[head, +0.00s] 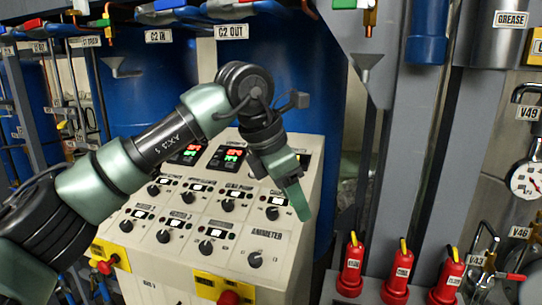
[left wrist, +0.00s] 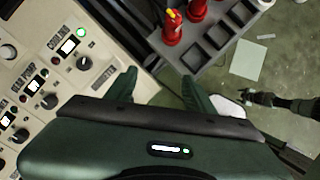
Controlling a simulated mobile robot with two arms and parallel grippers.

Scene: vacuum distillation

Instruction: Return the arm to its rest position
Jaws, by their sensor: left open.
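My left gripper (head: 297,196) is in front of the right part of the control panel in the head view, pointing down. In the left wrist view my left gripper (left wrist: 160,95) shows two green fingers spread apart with nothing between them. My left arm comes in from the left and bends at the top over the panel. The cream control panel (head: 150,262) has several black knobs and lit red and green displays; it also shows at the left of the left wrist view (left wrist: 88,20). My right gripper cannot be made out for certain.
Several red bottles (head: 402,275) stand on a grey rack to the right, also in the left wrist view (left wrist: 172,28). Yellow-based red buttons (head: 228,297) stick out low on the panel. Blue tanks (head: 262,60) stand behind. A gauge (head: 526,180) and valves are at the far right.

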